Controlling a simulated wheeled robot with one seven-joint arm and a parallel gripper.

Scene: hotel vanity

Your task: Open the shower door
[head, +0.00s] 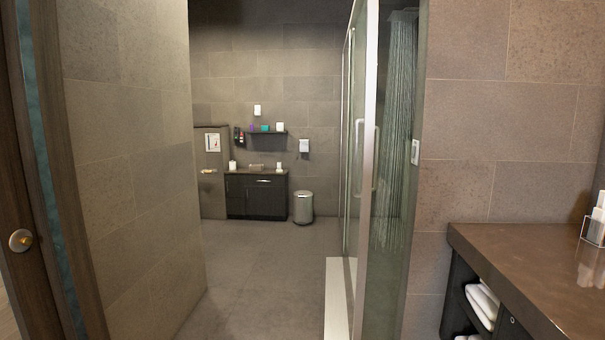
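The glass shower enclosure stands right of the middle in the head view, seen nearly edge-on. Its glass shower door (350,110) has a pale metal frame and a vertical handle (358,149) on the side facing the walkway. Whether the door is fully shut or ajar cannot be told from this angle. Falling water (398,130) shows behind the side glass. My gripper is not in view.
A pale shower curb (337,300) runs along the floor. Grey floor (255,285) is free left of it. A dark-topped vanity counter (540,275) stands at right, and a wooden door (20,170) at left. A bin (303,207) and dark cabinet (240,200) stand at the back.

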